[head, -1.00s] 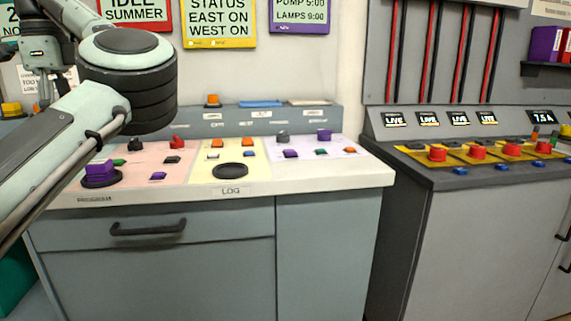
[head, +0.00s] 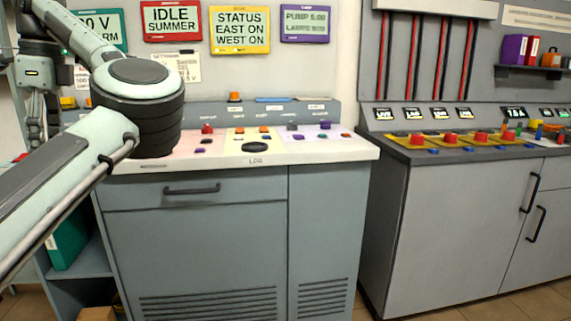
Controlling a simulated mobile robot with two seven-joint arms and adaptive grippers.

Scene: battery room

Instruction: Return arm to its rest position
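My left arm (head: 138,95) comes in from the left, bent at a dark ribbed joint in front of the left end of the console desk (head: 330,150). The forearm folds back up to the far left. My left gripper (head: 36,135) hangs there, pointing down, partly cut off by the picture edge and small; its fingers are not clear, and I see nothing in it. My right arm and gripper are not in view.
The desk carries coloured buttons and a dark round pad (head: 254,147). A grey cabinet with red knobs (head: 481,137) stands to the right. Signs (head: 240,30) hang behind. A green binder (head: 68,240) sits in the open shelf at lower left. Some floor shows at the bottom.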

